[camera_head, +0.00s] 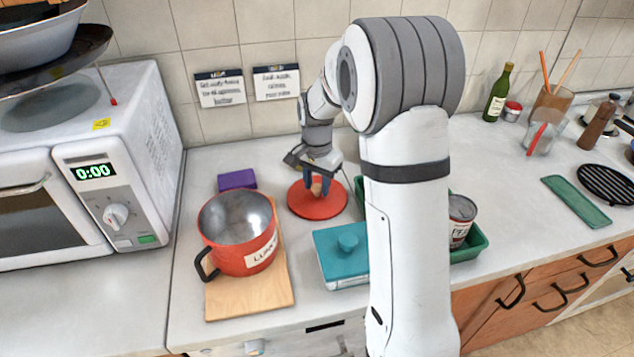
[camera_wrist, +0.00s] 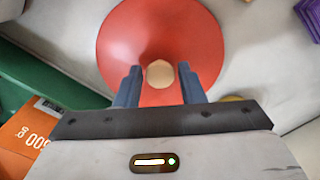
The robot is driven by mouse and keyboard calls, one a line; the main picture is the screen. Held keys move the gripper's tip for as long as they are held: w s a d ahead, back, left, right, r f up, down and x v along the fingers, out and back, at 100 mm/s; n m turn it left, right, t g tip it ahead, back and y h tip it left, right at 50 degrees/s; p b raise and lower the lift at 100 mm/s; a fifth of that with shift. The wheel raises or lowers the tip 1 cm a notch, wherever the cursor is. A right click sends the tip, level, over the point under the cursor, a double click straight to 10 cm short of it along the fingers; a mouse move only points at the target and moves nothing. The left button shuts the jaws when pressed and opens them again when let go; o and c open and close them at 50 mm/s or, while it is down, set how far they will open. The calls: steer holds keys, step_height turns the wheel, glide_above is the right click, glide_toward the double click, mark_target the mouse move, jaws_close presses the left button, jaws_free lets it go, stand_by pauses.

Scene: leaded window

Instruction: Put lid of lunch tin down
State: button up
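The lid of the lunch tin is a round red disc (camera_head: 335,203) with a pale wooden knob. It lies flat on the counter behind and right of the red pot; it also fills the upper middle of the wrist view (camera_wrist: 125,45). The lunch tin appears to be the open red pot (camera_head: 225,258) with a black handle and a partly readable label "LUN…". My gripper (camera_head: 318,186) is low over the lid. In the wrist view its blue fingers (camera_wrist: 160,78) stand on both sides of the knob, with a narrow gap at each side.
The pot stands on a wooden board (camera_head: 225,303). A teal-lidded box (camera_head: 335,262) is in front of the lid, and a purple block (camera_head: 237,180) behind the pot. A green tray (camera_head: 472,243) with a can (camera_head: 461,222) is at right, partly behind my arm. A microwave (camera_head: 85,175) stands left.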

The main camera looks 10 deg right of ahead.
mark_target(317, 187)
steer(key=shift+o, duration=1.3)
steer(key=shift+r, duration=0.1)
step_height(317, 187, up, 11)
steer(key=s+n+t, duration=0.1)
steer(key=s+n, duration=0.2)
steer(key=s, duration=0.5)
steer(key=s+n+t, duration=0.1)
steer(key=s+n, duration=0.2)
steer(key=s, duration=0.6)
steer(key=s+n, duration=0.2)
steer(key=s, duration=0.6)
steer(key=shift+s+d+f+n+t, duration=0.15)
steer(key=shift+s+f+n+t, duration=0.15)
steer(key=shift+n+t, duration=0.1)
steer(key=shift+s+f, duration=0.15)
